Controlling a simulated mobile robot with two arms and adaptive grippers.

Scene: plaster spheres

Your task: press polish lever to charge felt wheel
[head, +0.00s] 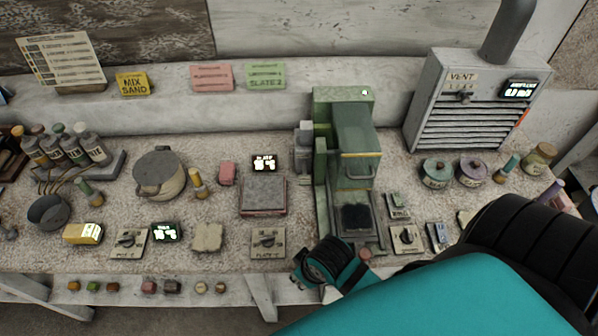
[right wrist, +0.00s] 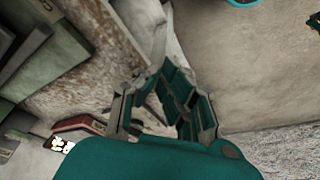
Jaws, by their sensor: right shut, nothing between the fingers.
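A green machine (head: 348,130) stands on the right half of the bench, with a boxy upright head and a dark pad (head: 356,217) at its base. I cannot tell for certain which part is the polish lever or the felt wheel. A small reddish knob (head: 365,253) shows at the front of its base, beside my right wrist. My right arm comes in from the lower right, and its wrist is at the bench's front edge. My right gripper (right wrist: 168,105) is shut and empty in the right wrist view; its fingertips are not clear in the head view. My left gripper is not in view.
A grey vent box (head: 470,103) with a pipe stands at the back right. Lidded pots (head: 436,173), a dial plate (head: 405,238) and small blocks crowd the area right of the machine. A square plate (head: 263,194) lies to its left.

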